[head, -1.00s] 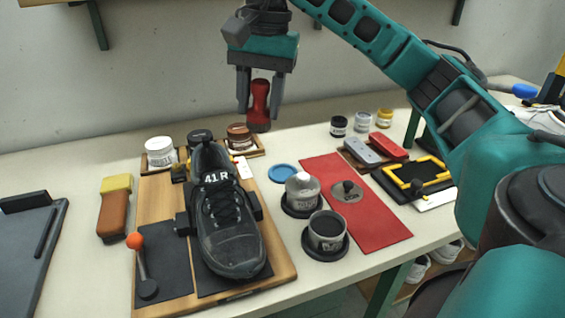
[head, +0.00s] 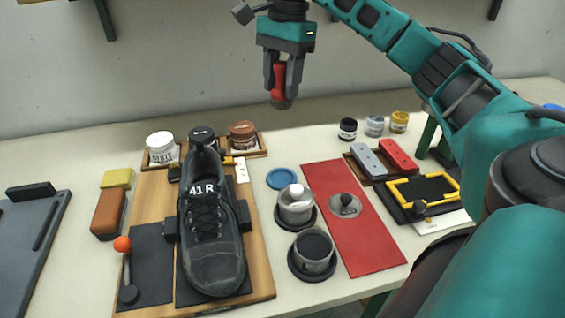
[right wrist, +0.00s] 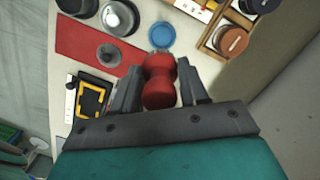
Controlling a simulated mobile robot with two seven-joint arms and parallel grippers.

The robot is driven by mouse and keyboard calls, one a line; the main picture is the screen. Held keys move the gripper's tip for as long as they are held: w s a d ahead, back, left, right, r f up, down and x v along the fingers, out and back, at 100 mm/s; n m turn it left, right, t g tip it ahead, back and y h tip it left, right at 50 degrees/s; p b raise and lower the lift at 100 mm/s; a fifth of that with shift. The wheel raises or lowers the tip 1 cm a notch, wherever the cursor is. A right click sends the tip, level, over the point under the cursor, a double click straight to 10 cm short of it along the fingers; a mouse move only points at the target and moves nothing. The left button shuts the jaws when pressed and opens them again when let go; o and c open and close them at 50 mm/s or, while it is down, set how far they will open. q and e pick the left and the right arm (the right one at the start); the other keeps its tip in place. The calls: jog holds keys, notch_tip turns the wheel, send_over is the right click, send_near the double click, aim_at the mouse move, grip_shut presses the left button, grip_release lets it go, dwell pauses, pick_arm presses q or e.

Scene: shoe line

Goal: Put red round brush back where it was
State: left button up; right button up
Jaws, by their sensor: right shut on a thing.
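The red round brush (head: 279,86) hangs upright in my right gripper (head: 282,82), its dark round end down, above the back part of the table. My right gripper is shut on its red handle. In the right wrist view the red brush (right wrist: 159,82) sits between the two fingers (right wrist: 160,90). The brush is in the air, apart from the table, behind and above the blue round lid (head: 281,179). My left gripper is not in view.
A black shoe (head: 212,225) stands on a wooden board (head: 262,270) at left centre. Jars stand in a wooden tray (head: 262,149) behind it. Two metal pots (head: 295,203) (head: 313,250) stand beside a red mat (head: 362,240). Grey and red blocks (head: 398,155) lie at right. Bare table shows behind the blue lid.

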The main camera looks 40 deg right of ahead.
notch_tip(320, 180, down, 16)
jog(key=b, duration=0.3)
jog(key=shift+r, duration=0.1)
jog(key=shift+f, duration=1.85)
jog(key=shift+f, duration=0.1)
jog(key=o, duration=1.1)
jog(key=shift+c, duration=0.2)
